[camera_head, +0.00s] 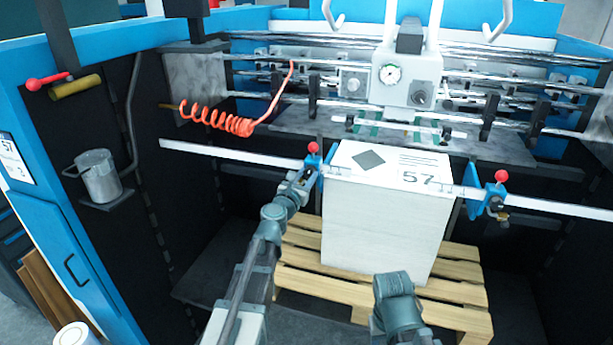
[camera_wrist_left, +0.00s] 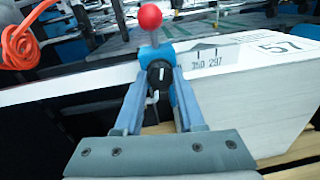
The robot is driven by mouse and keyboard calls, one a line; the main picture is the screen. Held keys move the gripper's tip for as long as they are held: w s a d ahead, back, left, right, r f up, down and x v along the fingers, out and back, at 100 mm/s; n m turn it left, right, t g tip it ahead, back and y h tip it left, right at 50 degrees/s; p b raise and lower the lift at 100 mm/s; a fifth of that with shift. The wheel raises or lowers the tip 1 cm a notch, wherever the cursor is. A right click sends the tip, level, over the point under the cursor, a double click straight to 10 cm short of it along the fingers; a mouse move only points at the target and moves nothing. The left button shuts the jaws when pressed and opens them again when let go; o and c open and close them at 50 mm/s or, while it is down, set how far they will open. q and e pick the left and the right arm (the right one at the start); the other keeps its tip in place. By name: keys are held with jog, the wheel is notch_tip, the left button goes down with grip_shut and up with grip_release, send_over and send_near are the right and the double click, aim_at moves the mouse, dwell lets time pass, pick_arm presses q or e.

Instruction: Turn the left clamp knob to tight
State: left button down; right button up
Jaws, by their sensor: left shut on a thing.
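The left clamp (camera_head: 313,165) is a blue block with a red ball on top, on the rail at the left side of the white stack. In the left wrist view, its black knob (camera_wrist_left: 158,74) faces the camera with a pale mark on it. My left gripper (camera_head: 300,182) reaches the clamp from the front. In the left wrist view its two fingers (camera_wrist_left: 160,88) stand on either side of the knob, shut on it. My right arm shows low in the head view, but its fingers cannot be made out.
The stack of white sheets (camera_head: 380,225) marked 57 stands on a wooden pallet (camera_head: 300,265). A right clamp (camera_head: 495,192) with a red ball sits on the same rail (camera_head: 235,155). An orange coiled hose (camera_head: 215,120) hangs at left. A metal mug (camera_head: 98,176) stands on a side shelf.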

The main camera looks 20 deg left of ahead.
pick_arm(q)
jog(key=m, duration=0.4)
jog(key=shift+d, duration=0.1)
jog(key=m, duration=0.4)
jog(key=shift+p, duration=0.4)
jog(key=m, duration=0.3)
jog(key=shift+y, duration=0.3)
jog(key=shift+s+d+m, duration=0.1)
jog(key=shift+m, duration=1.7)
jog(key=shift+g, duration=0.3)
jog(key=c, duration=0.5)
grip_release()
